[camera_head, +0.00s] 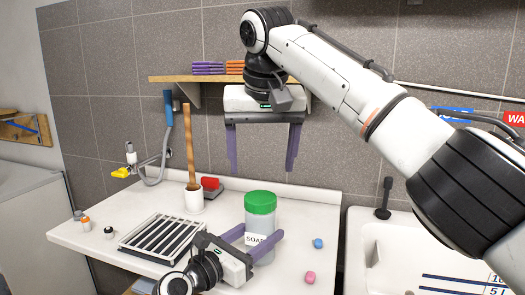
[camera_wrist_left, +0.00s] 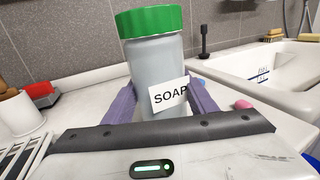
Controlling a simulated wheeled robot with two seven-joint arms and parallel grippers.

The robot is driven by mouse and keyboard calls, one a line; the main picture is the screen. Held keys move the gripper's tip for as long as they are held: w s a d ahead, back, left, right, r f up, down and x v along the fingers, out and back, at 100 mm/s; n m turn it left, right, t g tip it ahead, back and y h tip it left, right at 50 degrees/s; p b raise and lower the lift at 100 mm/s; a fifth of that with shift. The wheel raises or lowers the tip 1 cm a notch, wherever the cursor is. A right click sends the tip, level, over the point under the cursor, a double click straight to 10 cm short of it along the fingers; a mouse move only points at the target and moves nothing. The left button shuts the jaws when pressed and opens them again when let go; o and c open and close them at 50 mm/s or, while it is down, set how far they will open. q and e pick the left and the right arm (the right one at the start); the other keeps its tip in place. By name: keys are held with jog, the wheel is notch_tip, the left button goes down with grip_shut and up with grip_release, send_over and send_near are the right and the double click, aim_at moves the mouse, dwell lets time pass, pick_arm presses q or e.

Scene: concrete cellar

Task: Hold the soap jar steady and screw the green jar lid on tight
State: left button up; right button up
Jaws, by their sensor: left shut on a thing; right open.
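The soap jar (camera_head: 262,226) stands upright on the white counter, grey and translucent with a SOAP label. The green lid (camera_head: 260,202) sits on top of the jar; how tightly it is seated I cannot tell. My left gripper (camera_head: 256,240) is shut around the jar's body below the lid. The left wrist view shows the jar (camera_wrist_left: 156,72) between the purple fingers, with the green lid (camera_wrist_left: 149,21) above. My right gripper (camera_head: 262,165) is open and empty, fingers pointing down, above the jar and lid and apart from them.
A black-and-white rack (camera_head: 160,238) lies left of the jar. A white cup (camera_head: 194,199) with a wooden handle and a red brush (camera_head: 211,184) stand behind. Pink (camera_head: 310,277) and blue (camera_head: 318,243) pieces lie right of the jar. A sink (camera_head: 385,240) is at the right.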

aim_at(261, 197)
jog(key=x, duration=1)
jog(key=shift+s+r, duration=0.1)
jog(key=c, duration=1.2)
jog(key=n+y, duration=0.1)
jog(key=n, duration=0.2)
jog(key=n+g+y, duration=0.1)
jog(key=n, duration=0.1)
jog(key=shift+d+n, duration=0.2)
jog(key=shift+n, duration=0.2)
jog(key=o, duration=1.4)
jog(key=shift+o, duration=0.2)
